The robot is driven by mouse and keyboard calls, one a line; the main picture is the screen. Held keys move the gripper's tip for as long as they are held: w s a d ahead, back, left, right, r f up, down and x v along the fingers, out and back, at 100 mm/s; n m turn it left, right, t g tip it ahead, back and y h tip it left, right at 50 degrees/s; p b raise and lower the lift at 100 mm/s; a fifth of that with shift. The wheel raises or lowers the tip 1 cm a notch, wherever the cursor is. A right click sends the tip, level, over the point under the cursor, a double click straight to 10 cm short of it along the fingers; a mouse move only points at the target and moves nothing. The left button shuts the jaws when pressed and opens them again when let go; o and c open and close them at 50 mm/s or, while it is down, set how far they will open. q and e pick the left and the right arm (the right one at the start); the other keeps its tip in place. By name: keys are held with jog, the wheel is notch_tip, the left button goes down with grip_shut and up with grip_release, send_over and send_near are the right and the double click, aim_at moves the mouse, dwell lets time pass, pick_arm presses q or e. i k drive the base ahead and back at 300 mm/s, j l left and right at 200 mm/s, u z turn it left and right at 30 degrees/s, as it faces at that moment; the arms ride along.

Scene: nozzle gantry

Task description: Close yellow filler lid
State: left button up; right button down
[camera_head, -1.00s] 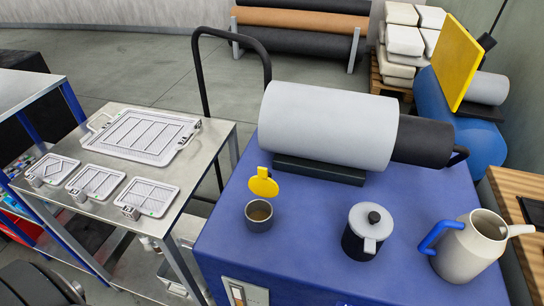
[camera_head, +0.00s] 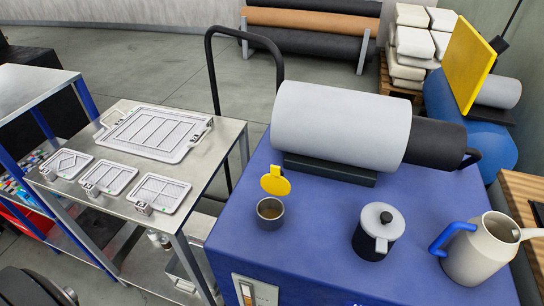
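The yellow filler lid (camera_head: 275,182) stands open, tilted up at the back of a small dark round filler cup (camera_head: 270,213). The cup sits on the blue machine top (camera_head: 317,222), and brownish contents show inside it. The lid is a flat yellow disc with a small tab on top. Neither of my grippers is in view, and nothing touches the lid.
A grey cylinder with a dark motor (camera_head: 341,123) lies behind the lid. A grey-lidded dark canister (camera_head: 378,231) and a cream jug with a blue handle (camera_head: 481,249) stand to the right. A metal cart (camera_head: 216,146) with several trays is at left.

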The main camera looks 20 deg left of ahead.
aim_at(274, 182)
jog(key=k+j+u, duration=0.15)
jog(key=u, duration=0.2)
jog(key=k+j+u, duration=0.1)
jog(key=u, duration=0.25)
jog(key=k+j+u, duration=0.1)
jog(key=j+u, duration=0.2)
